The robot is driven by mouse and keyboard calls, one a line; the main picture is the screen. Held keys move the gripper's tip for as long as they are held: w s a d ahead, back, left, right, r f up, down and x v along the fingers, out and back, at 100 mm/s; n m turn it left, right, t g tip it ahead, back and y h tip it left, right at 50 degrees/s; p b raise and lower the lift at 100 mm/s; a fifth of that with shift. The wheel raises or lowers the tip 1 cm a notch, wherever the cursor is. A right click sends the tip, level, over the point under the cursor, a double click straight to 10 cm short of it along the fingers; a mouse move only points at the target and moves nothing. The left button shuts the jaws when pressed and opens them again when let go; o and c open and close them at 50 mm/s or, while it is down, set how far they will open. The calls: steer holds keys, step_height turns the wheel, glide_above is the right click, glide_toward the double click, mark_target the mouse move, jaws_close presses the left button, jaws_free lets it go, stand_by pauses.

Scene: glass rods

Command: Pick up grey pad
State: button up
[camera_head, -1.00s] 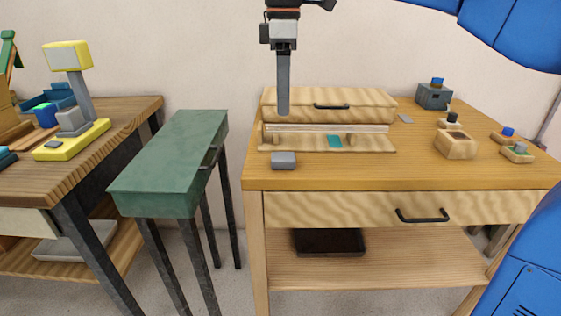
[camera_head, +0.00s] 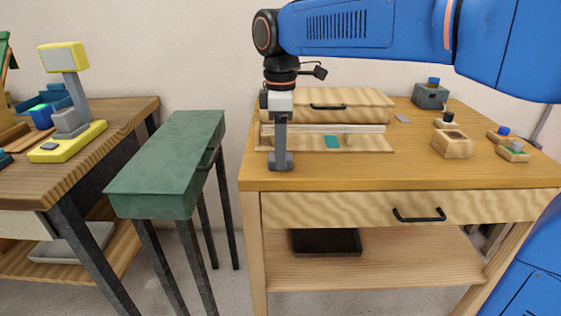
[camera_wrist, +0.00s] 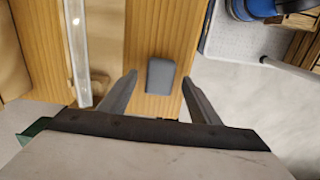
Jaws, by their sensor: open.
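The grey pad (camera_head: 289,163) is a small dark grey block near the front left of the wooden table. In the wrist view the pad (camera_wrist: 160,75) lies between my two fingertips, with a gap on each side. My gripper (camera_head: 280,157) points straight down over the pad in the head view and partly hides it. In the wrist view my gripper (camera_wrist: 159,77) is open, with nothing held.
Just behind the pad, a long clear rod (camera_head: 350,128) rests on a pale wooden holder (camera_head: 375,144). A wooden case (camera_head: 365,103) stands at the back. Small wooden blocks (camera_head: 453,146) sit at the right. The table's front middle is bare.

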steer(key=shift+f, duration=0.85)
steer(key=c, duration=1.2)
steer(key=shift+r, duration=0.15)
step_height(320, 180, up, 10)
